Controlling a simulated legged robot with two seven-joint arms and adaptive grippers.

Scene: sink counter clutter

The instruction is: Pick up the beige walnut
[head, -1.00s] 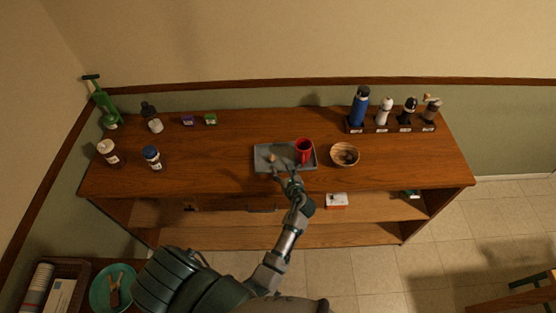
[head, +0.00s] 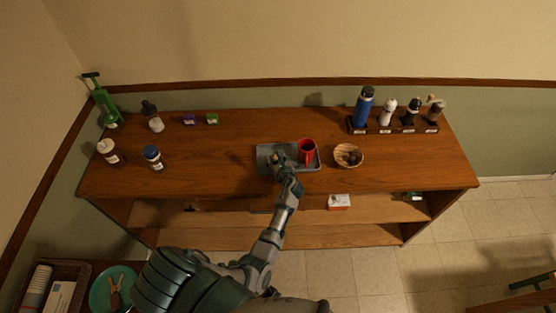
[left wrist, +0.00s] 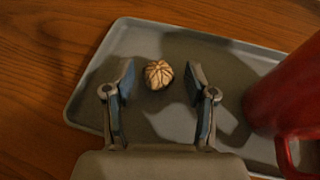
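The beige walnut (left wrist: 159,74) lies on the grey tray (left wrist: 165,34) in the left wrist view, just ahead of and between my fingertips. In the head view it is small and mostly hidden by my gripper. My left gripper (left wrist: 161,88) is open, with one finger on each side of the walnut's near side and not visibly touching it. In the head view my left gripper (head: 279,165) is over the left half of the tray (head: 264,153). My right gripper does not show.
A red mug (head: 307,151) stands on the tray to the right of my gripper. A wooden bowl (head: 348,155) is right of the tray. Several bottles stand in a rack (head: 392,130) at the back right.

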